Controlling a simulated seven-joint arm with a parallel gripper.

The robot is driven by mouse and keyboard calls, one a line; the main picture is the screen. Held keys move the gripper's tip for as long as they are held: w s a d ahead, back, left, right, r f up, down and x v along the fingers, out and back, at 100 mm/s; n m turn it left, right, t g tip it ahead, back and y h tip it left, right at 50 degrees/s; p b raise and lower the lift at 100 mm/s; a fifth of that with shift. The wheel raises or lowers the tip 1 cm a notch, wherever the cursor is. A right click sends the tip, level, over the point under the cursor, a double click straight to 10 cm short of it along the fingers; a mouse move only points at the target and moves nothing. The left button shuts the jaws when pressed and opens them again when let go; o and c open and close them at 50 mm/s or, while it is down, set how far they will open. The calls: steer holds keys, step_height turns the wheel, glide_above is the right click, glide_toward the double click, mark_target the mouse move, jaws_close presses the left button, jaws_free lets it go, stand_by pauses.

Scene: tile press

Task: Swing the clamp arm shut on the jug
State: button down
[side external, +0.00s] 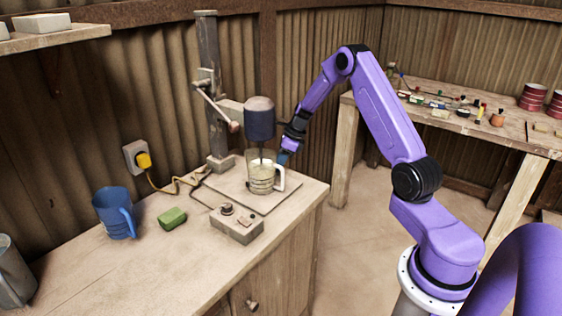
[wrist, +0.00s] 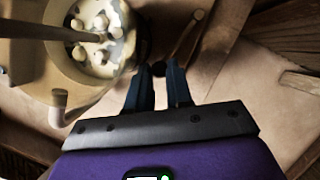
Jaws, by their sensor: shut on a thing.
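The jug (side external: 262,184) is clear with a pale lower part and a white handle. It stands upright on the base plate under the dark machine head (side external: 259,121). In the wrist view the jug (wrist: 128,52) is at the upper left, with several pale round lumps inside. My gripper (side external: 281,157) is low, just behind and right of the jug. In the wrist view my gripper (wrist: 158,72) has its two dark fingers on either side of a small dark knob. This knob seems to end a thin rod, likely the clamp arm (wrist: 186,40). In the side view the clamp arm is hidden.
A control box (side external: 237,224) stands in front of the jug. A green sponge (side external: 172,217) and a blue mug (side external: 115,213) are farther left. A post with a lever (side external: 216,108) rises behind. A cluttered bench (side external: 445,112) stands at the right.

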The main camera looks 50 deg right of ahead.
steer(key=c, duration=1)
jaws_free()
steer(key=shift+r, duration=0.1)
steer(key=v, duration=1.7)
steer(key=shift+s+d+r, duration=0.1)
steer(key=shift+d, duration=0.05)
